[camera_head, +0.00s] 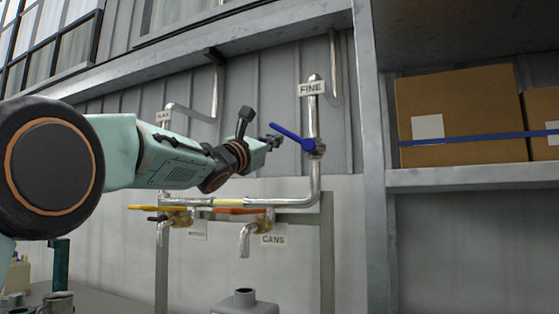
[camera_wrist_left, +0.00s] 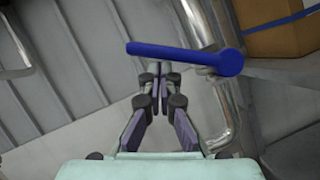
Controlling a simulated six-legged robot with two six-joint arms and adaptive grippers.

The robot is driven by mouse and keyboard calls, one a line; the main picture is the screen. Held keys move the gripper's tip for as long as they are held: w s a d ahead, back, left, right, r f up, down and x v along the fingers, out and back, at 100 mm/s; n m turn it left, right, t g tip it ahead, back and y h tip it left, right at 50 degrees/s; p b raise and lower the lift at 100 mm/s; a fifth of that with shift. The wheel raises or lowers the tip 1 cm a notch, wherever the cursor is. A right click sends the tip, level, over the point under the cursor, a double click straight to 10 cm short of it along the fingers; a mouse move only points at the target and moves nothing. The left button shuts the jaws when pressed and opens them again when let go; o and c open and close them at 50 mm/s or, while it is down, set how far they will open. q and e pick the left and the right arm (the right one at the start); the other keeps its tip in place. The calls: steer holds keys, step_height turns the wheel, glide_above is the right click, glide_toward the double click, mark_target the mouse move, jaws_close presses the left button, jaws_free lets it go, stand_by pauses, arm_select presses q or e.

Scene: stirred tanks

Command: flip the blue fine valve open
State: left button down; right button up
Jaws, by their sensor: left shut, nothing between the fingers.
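The blue fine valve handle (camera_head: 292,136) is a lever on the vertical silver pipe below the "FINE" label (camera_head: 312,88). It slants from its pivot at the pipe up and to the left. In the left wrist view the blue lever (camera_wrist_left: 180,54) lies across the picture, just beyond the fingertips. My left gripper (camera_head: 273,139) is shut and empty, close to the free end of the lever. It also shows in the left wrist view (camera_wrist_left: 161,70), with its fingertips together. I cannot tell whether it touches the lever. My right gripper is not in view.
An orange lever (camera_head: 240,211) and a yellow lever (camera_head: 160,208) sit on the horizontal pipe below, with a "CANS" label (camera_head: 273,240) nearby. A grey upright post (camera_head: 370,150) and shelves with cardboard boxes (camera_head: 460,105) stand to the right.

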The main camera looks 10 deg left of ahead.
mark_target(277, 127)
arm_select(q)
steer(key=r+m, duration=0.1)
steer(key=r+m+g+h+p, duration=0.1)
steer(key=m, duration=0.1)
steer(key=r+m+h+p, duration=0.1)
steer(key=shift+d+r+m+g, duration=0.2)
steer(key=shift+d+m+g, duration=0.1)
steer(key=shift+d, duration=0.05)
steer(key=shift+s+d+r+b, duration=0.15)
steer(key=shift+s+d+r, duration=0.05)
steer(key=shift+d+r, duration=0.75)
steer(key=shift+s+d+r+b, duration=0.15)
steer(key=shift+d+r, duration=0.45)
steer(key=shift+d, duration=0.55)
